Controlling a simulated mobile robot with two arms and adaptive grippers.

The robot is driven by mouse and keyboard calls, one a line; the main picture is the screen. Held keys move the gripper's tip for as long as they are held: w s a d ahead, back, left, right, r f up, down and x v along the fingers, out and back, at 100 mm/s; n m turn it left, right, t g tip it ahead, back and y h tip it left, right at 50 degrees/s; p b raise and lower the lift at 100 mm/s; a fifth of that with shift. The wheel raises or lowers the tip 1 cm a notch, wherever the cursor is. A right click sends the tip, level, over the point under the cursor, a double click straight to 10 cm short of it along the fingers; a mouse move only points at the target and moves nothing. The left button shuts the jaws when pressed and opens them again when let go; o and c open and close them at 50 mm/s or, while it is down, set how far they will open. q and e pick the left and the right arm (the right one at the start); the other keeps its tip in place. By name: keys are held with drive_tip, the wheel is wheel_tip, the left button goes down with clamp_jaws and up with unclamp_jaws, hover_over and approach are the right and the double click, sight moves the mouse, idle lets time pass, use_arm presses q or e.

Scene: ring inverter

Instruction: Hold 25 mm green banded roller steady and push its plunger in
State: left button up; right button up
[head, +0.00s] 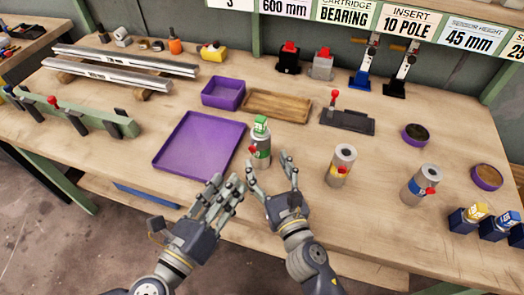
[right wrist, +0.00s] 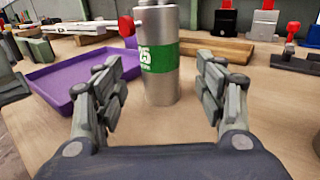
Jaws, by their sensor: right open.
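The 25 mm green banded roller (head: 261,148) is a silver cylinder standing upright on the bench, with a green block at its top and a red knob on its side in the head view. My left gripper (head: 226,188) looks open and empty, left of the right one and nearer the bench's front edge.
A flat purple tray (head: 165,166) lies close left of the roller. A purple bin (head: 223,105) and wooden tray (head: 305,116) sit behind.

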sight(264, 157)
drive_tip(key=x, duration=0.6)
